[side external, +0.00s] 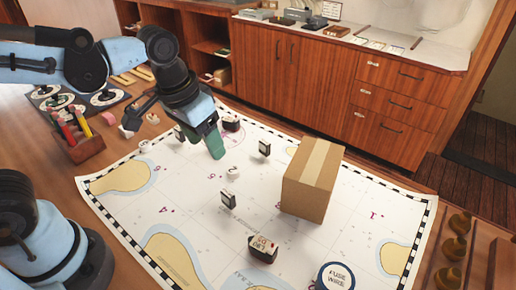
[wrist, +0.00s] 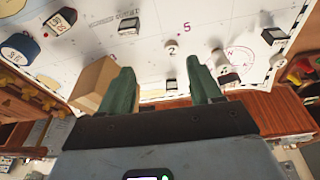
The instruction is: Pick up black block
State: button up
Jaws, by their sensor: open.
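Several small dark blocks with white faces stand on the chart, and I cannot tell which one is the black block. In the side view one stands left of the carton (side external: 264,149), one nearer the front (side external: 228,200), and one behind my gripper (side external: 232,123). In the wrist view dark blocks show at the top (wrist: 128,25), at the right (wrist: 273,36), and between the fingers (wrist: 172,85). My gripper (side external: 213,148) has green fingers pointing down over the chart. In the wrist view its fingers (wrist: 160,72) are apart, with nothing held between them.
A cardboard carton (side external: 312,180) stands right of my gripper. A white numbered piece (wrist: 170,48) stands ahead of the fingers. A larger labelled block (side external: 262,248) and a fuse wire tin (side external: 336,277) are at the front. Wooden cabinets (side external: 300,85) line the back.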

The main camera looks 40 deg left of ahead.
aim_at(227, 193)
jog(key=d+g, duration=0.1)
jog(key=d+f+g, duration=0.1)
jog(key=d, duration=0.2)
jog(key=shift+w+d+f+g+y, duration=0.25)
jog(key=shift+d+g+y, duration=0.05)
jog(key=shift+d+g, duration=0.1)
notch_tip(227, 193, down, 7)
jog(key=shift+r, duration=0.15)
jog(key=shift+s+d+f, duration=0.1)
jog(key=shift+s+f, duration=0.1)
jog(key=shift+f, duration=0.75)
jog(key=shift+s+d+f, duration=0.1)
jog(key=shift+s+f, duration=0.05)
jog(key=shift+f, duration=1.5)
jog(key=shift+c, duration=0.5)
jog(key=c, duration=1)
jog(key=shift+r, duration=0.1)
